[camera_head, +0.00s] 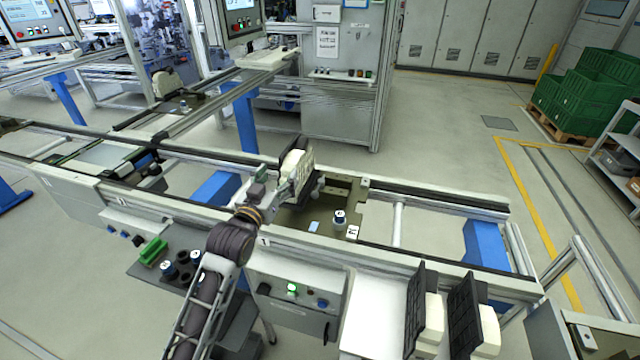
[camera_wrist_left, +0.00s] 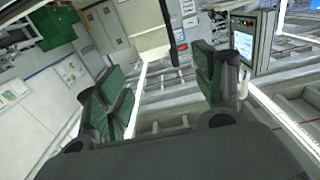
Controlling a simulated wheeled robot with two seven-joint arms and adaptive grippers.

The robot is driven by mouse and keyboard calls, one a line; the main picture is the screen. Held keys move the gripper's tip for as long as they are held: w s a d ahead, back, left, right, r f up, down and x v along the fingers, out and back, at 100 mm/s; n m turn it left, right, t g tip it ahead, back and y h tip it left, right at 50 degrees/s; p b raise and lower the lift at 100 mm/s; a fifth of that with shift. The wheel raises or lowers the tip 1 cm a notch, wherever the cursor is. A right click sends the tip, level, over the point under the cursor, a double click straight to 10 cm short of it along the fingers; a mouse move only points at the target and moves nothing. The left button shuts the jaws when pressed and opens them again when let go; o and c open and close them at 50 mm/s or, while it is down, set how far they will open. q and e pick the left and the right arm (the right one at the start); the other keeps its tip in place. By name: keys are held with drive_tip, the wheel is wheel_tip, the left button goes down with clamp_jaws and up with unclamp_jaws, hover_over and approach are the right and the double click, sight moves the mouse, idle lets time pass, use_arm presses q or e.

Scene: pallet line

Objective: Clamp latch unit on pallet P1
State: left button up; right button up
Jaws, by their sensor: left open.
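Pallet P1 (camera_head: 325,232) is an olive plate on the conveyor, with a small white label and a round white-and-blue part on it. A beige-and-black unit (camera_head: 297,168), which I take to be the latch unit, stands at the pallet's left end. My left gripper (camera_head: 262,186) is just left of this unit, partly overlapping it in the head view. In the left wrist view the two green-padded fingers (camera_wrist_left: 165,85) are spread apart with nothing between them. A beige panel with a black edge (camera_wrist_left: 135,30) shows beyond them. Contact cannot be told. My right gripper is not in view.
Two similar beige-and-black units (camera_head: 432,318) stand at the front right. A control box (camera_head: 295,295) with a lit green button is on the conveyor's front. A grey shelf (camera_head: 160,268) with a green block is at left. The conveyor right of the pallet is clear.

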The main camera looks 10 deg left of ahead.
use_arm(q)
drive_tip(key=shift+s+a+f, duration=0.1)
drive_tip(key=shift+f, duration=0.25)
drive_tip(key=c, duration=0.7)
drive_tip(key=s+d+f+m, duration=0.2)
drive_tip(key=d+f+m, duration=0.1)
drive_tip(key=f, duration=0.2)
drive_tip(key=s+d+f+m+h, duration=0.1)
drive_tip(key=s+d+f+m, duration=0.1)
drive_tip(key=f, duration=0.4)
drive_tip(key=shift+s+d+m+p, duration=0.35)
drive_tip(key=shift+s+m, duration=0.2)
drive_tip(key=shift+m, duration=0.65)
drive_tip(key=shift+w+d, duration=0.1)
